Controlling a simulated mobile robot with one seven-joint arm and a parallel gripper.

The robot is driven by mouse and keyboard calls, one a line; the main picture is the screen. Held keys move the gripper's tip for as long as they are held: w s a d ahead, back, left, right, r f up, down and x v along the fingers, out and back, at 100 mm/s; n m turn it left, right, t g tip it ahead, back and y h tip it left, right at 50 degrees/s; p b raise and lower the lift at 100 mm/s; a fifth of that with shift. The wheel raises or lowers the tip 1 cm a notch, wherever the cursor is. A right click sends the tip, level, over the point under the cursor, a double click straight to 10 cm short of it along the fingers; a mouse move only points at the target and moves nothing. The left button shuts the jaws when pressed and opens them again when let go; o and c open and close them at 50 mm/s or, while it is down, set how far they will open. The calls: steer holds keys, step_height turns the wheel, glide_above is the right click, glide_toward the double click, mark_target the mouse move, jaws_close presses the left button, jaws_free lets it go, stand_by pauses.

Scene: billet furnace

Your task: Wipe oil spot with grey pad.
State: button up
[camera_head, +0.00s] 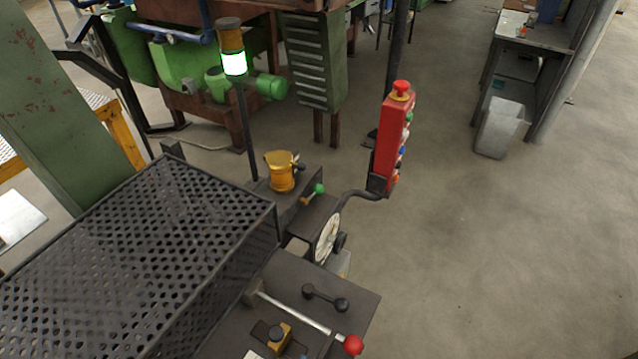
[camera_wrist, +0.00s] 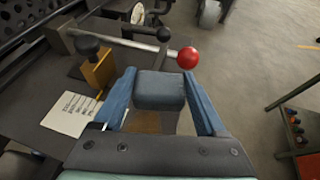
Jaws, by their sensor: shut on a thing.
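In the wrist view my gripper (camera_wrist: 160,92) has its two blue fingers shut on a grey pad (camera_wrist: 160,84). The pad is a dark grey-blue block, held between the fingertips. Behind it, between the fingers, a brownish patch (camera_wrist: 143,123) shows on the dark machine top; I cannot tell whether it is the oil spot. The pad hides part of the surface beyond it. I cannot tell whether the pad touches the surface. The head view does not show my gripper, the pad or a clear oil spot.
A lever with a red ball (camera_wrist: 188,58) stands close beyond the pad. A black knob on a yellow block (camera_wrist: 97,72) and a paper label (camera_wrist: 72,119) are to the left. The head view shows the perforated guard (camera_head: 150,260), a red button box (camera_head: 392,140) and open floor at right.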

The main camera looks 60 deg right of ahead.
steer(key=shift+r+p, duration=0.5)
steer(key=shift+r, duration=0.45)
step_height(320, 180, up, 3)
steer(key=p, duration=0.2)
steer(key=shift+r+p, duration=0.1)
steer(key=shift+p, duration=0.3)
stand_by(0.4)
